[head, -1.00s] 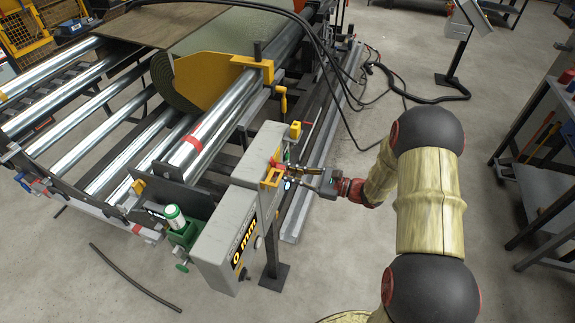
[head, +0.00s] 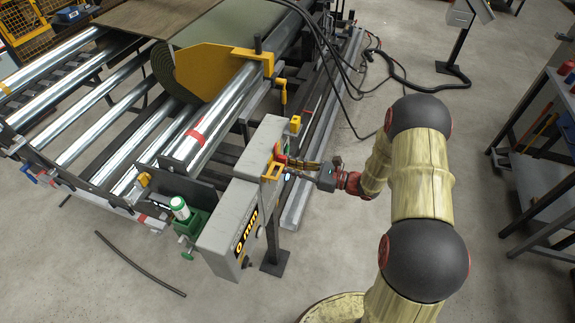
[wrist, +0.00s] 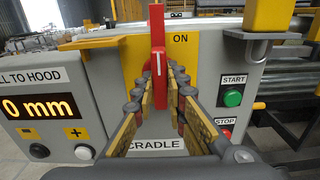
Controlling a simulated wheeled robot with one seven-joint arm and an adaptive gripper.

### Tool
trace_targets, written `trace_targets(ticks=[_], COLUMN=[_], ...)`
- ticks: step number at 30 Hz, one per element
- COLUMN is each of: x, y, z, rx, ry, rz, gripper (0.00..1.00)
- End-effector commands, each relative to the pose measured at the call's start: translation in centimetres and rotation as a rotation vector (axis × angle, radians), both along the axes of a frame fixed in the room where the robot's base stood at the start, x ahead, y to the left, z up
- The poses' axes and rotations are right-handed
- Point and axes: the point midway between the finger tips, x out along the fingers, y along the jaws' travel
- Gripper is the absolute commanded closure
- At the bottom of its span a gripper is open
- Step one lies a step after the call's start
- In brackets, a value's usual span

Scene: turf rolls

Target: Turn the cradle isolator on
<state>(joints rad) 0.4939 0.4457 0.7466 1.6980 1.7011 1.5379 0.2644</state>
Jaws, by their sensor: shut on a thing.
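The cradle isolator has a red handle (wrist: 158,28) on a yellow plate (wrist: 132,62), with "ON" printed at the plate's upper right and a partly covered "CRADLE" label (wrist: 160,145) below. The handle stands about upright in the wrist view, left of the "ON" word. My gripper (wrist: 160,75) is shut on the handle, with a finger on each side of its lower part. In the head view my gripper (head: 291,163) meets the grey control box (head: 228,213) at its right side, and the fingers partly hide the handle.
A green START button (wrist: 232,96) and red STOP button (wrist: 224,132) sit close on the right. The "0 mm" display (wrist: 38,107) is on the left with knobs below. Yellow guards project nearby. Black cables (head: 345,75) hang behind. A shelf (head: 540,180) stands at right.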

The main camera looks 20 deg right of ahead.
Motion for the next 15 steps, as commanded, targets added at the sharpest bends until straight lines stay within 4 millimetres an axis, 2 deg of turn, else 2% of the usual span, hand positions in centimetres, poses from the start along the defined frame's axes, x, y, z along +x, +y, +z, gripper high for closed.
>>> trace_targets(ticks=[5, 6, 15], x=[-0.11, -0.11, -0.05], y=[0.04, 0.04, 0.02], z=[-0.24, -0.25, -0.1], rx=[0.001, 0.001, 0.0], ry=[0.006, 0.006, 0.002], rz=[0.0, 0.0, 0.0], gripper=[1.0, 0.86, 0.69])
